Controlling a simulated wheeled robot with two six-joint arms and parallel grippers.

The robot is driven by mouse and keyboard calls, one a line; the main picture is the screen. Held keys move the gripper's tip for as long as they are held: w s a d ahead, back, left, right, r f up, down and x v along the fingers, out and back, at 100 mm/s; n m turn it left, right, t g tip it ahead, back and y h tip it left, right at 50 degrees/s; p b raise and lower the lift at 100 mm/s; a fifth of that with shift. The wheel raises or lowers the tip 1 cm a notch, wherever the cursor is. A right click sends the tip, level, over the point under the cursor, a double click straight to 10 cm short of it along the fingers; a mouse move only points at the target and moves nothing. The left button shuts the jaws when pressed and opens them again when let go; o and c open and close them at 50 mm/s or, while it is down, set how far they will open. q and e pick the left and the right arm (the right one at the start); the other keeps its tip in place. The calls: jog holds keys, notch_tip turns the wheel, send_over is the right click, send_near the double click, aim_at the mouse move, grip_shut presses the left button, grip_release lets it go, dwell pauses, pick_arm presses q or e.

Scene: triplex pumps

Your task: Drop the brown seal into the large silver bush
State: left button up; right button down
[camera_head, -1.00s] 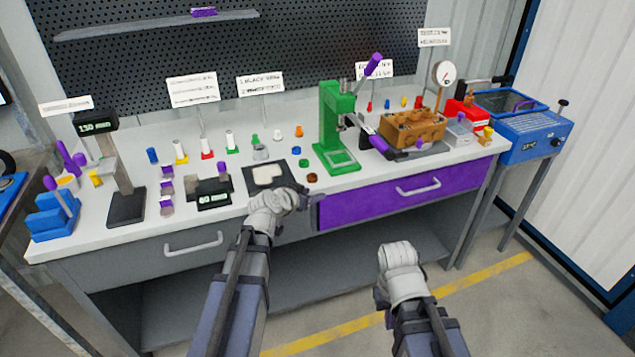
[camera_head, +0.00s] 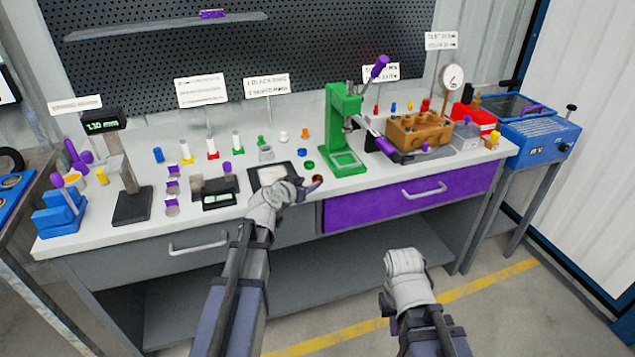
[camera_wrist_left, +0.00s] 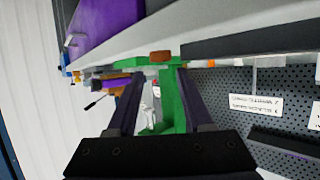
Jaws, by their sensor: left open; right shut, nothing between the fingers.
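The brown seal (camera_head: 318,179) lies on the bench top near its front edge, below the green press. It also shows in the left wrist view (camera_wrist_left: 160,56), centred between the fingertips and near their level. My left gripper (camera_head: 312,186) is open and right beside the seal; I cannot tell if a finger touches it. The left gripper's fingers (camera_wrist_left: 160,70) stand on either side of the seal's position, apart from each other. The large silver bush (camera_head: 266,154) stands upright behind the black mat. My right gripper (camera_head: 389,312) hangs low in front of the bench, shut and mostly hidden by my wrist.
A green press (camera_head: 343,130) stands behind the seal. A green ring (camera_head: 309,165) and a blue ring (camera_head: 302,152) lie close by. A black mat with a white pad (camera_head: 272,176) is to the left. A purple drawer (camera_head: 410,197) sits below the bench edge.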

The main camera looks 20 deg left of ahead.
aim_at(317, 178)
pick_arm(q)
jog(key=shift+b+x, duration=1)
jog(key=shift+x, duration=1.9)
jog(key=shift+a, duration=0.1)
jog(key=shift+s, duration=0.1)
grip_shut()
